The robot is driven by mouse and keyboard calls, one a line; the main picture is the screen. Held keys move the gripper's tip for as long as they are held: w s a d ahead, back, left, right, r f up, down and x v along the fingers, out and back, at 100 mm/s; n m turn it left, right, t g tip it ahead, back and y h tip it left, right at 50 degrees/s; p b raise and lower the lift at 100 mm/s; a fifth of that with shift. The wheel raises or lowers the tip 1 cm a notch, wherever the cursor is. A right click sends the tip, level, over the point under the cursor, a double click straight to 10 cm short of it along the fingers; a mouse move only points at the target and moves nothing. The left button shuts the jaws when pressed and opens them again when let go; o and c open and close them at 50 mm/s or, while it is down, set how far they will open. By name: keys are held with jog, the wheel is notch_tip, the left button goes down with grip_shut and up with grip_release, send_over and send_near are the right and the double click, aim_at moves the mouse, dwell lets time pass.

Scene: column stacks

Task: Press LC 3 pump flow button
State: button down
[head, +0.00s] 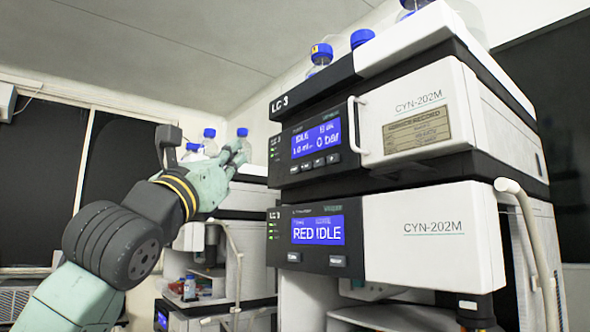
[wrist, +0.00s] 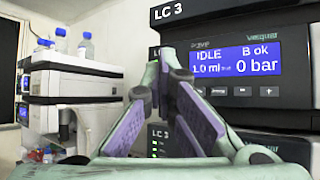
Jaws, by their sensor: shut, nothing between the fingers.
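The LC 3 pump module (head: 318,143) is the upper unit of the stack, with a lit blue screen reading IDLE and 0 bar. It also shows in the wrist view (wrist: 235,62), reading IDLE, 1.0 ml, B ok and 0 bar. A row of small dark buttons (head: 319,163) runs under the screen; in the wrist view the row (wrist: 243,91) is partly readable, and its left end lies close to my fingers. My gripper (head: 241,150) is shut and empty, left of the pump panel. In the wrist view its fingertips (wrist: 172,62) overlap the panel's left edge; contact cannot be told.
Below the pump is another LC 3 module (head: 318,236) with a screen reading RED IDLE. A white handle (head: 354,125) stands out right of the pump screen. Bottles with blue caps (head: 321,57) stand on top. Another instrument stack (wrist: 70,85) stands behind at left.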

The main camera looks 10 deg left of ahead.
jog(key=w+d, duration=0.5)
jog(key=w, duration=0.2)
jog(key=shift+d, duration=0.25)
dwell(1.4)
jog(key=shift+w+d+b, duration=0.3)
jog(key=shift+b, duration=0.05)
jog(key=shift+w+d, duration=0.25)
jog(key=shift+w, duration=0.05)
dwell(0.8)
jog(key=shift+s+a+b, duration=0.1)
jog(key=shift+b, duration=0.2)
jog(key=shift+s+a, duration=0.45)
jog(key=shift+s, duration=0.1)
jog(key=shift+s+a+b, duration=0.3)
jog(key=shift+s+a, duration=0.45)
jog(key=shift+s, duration=0.25)
jog(key=shift+s+a+b, duration=0.25)
jog(key=shift+s+a, duration=0.5)
jog(key=shift+s, duration=0.25)
